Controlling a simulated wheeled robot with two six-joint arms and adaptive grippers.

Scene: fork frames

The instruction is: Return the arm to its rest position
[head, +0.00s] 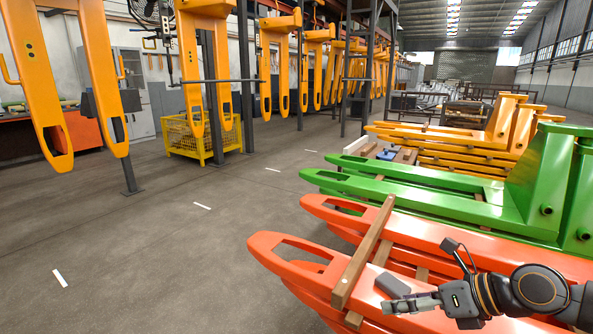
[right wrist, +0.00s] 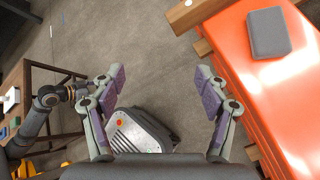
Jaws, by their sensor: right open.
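My right gripper (head: 408,302) is at the lower right of the head view, above the nearest red fork frame (head: 300,256). In the right wrist view its two fingers (right wrist: 160,82) stand wide apart, with nothing between them but floor beyond. A small grey block (head: 392,286) lies on the red frame just beside the gripper; it also shows in the right wrist view (right wrist: 268,33), apart from the fingers. My left gripper is not in the head view. A dark arm at the left of the wrist view seems to be mine, with its fingers not distinguishable.
A wooden beam (head: 362,255) lies across the red frames. Green frames (head: 420,190) and orange frames (head: 440,132) are stacked behind. Orange frames (head: 103,75) hang on the left, near a yellow mesh crate (head: 190,140). The grey floor (head: 190,250) between is clear.

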